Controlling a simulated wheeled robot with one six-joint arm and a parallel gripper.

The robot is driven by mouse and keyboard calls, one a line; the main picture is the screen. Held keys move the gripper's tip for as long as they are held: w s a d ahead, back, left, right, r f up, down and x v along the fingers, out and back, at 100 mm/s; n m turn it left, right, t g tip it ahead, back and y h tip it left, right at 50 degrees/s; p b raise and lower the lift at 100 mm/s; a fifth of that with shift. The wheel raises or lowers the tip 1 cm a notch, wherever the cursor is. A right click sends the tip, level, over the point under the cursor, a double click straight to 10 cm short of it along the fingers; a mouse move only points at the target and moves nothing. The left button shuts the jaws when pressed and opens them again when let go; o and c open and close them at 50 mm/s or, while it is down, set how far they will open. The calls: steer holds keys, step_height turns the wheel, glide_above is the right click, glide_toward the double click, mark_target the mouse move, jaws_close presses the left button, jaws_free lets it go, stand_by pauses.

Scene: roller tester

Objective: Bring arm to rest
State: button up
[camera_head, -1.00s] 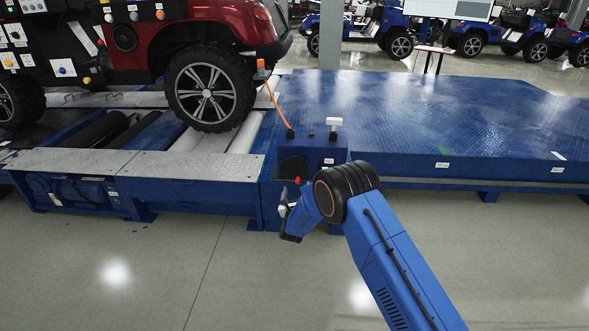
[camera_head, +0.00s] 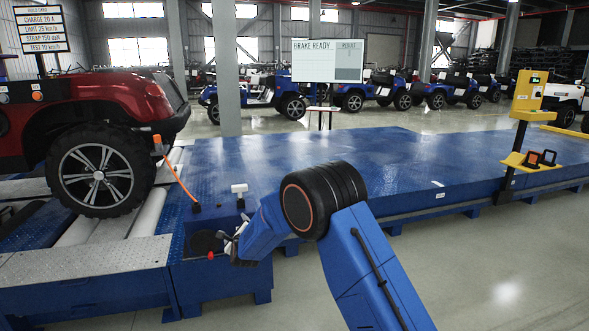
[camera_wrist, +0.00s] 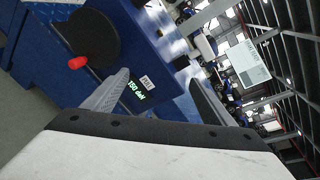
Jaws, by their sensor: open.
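My gripper (camera_head: 236,243) is open at the end of my blue arm, in front of the blue control box (camera_head: 184,275) at the roller bed's corner. In the wrist view my gripper (camera_wrist: 162,80) shows two grey fingers spread apart with nothing between them. A black disc (camera_wrist: 88,38) with a red knob (camera_wrist: 77,62) is on the box face beyond the left finger. The red knob also shows just left of my gripper in the head view (camera_head: 210,255). A green readout "150 daN" (camera_wrist: 137,90) shows between the fingers. My arm is bent, not folded in.
A red vehicle (camera_head: 120,105) stands on the rollers at left. The long blue platform (camera_head: 330,150) lies behind my arm. A yellow stand (camera_head: 529,100) is at right. A screen (camera_head: 327,60) reads "BRAKE READY". The floor at front right is clear.

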steer(key=s+d+r+n+g, duration=0.2)
steer(key=s+d+r+n, duration=0.35)
steer(key=d+r, duration=0.5)
steer(key=s+d+r+n+g, duration=0.2)
steer(key=s+d+r+n, duration=0.35)
steer(key=d, duration=0.75)
steer(key=s+d+r+n+g+h, duration=0.1)
steer(key=s+d+r, duration=0.1)
steer(key=s+d, duration=0.25)
steer(key=s+d+r+n, duration=0.1)
steer(key=s+d+r, duration=0.25)
steer(key=s, duration=0.25)
steer(key=s+d+f+n+g+h, duration=0.1)
steer(key=s+d+f+n, duration=0.1)
steer(key=s+d, duration=0.5)
steer(key=s+d+f+n+g+h, duration=0.1)
steer(key=s+d+n, duration=0.3)
steer(key=s, duration=1.6)
steer(key=s+d+f+n+g+h, duration=0.2)
steer(key=s+d+f+n+g, duration=0.1)
steer(key=s+d, duration=0.7)
steer(key=s+n, duration=0.1)
steer(key=s, duration=0.2)
steer(key=shift+s+d, duration=0.25)
steer(key=shift+d, duration=0.05)
